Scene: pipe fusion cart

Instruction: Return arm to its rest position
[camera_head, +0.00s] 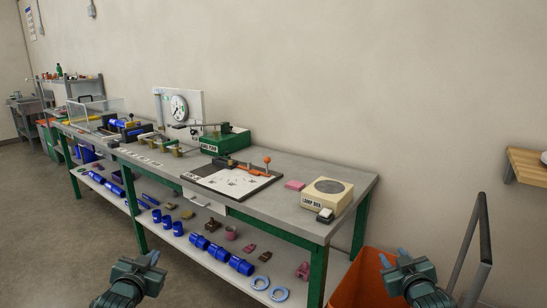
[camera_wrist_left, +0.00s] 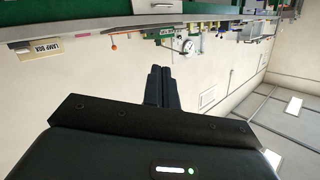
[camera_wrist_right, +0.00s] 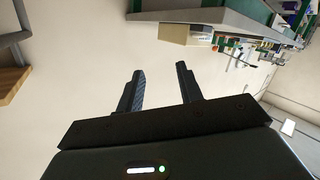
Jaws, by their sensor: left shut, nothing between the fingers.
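My left gripper (camera_head: 150,262) is at the lower left of the head view, over the floor in front of the bench and apart from it. In the left wrist view its two fingers (camera_wrist_left: 159,86) are together with nothing between them. My right gripper (camera_head: 397,262) is at the lower right of the head view, in front of the orange bin. In the right wrist view its fingers (camera_wrist_right: 163,88) stand apart with an empty gap. Neither gripper touches anything that I can see.
The long grey bench (camera_head: 290,215) holds a lamp box (camera_head: 328,196), a green machine (camera_head: 226,142) and a round gauge (camera_head: 179,108). Blue pipe pieces (camera_head: 220,252) lie on its lower shelf. An orange bin (camera_head: 362,284) and a wooden wall shelf (camera_head: 527,165) are right. The floor (camera_head: 60,240) is clear.

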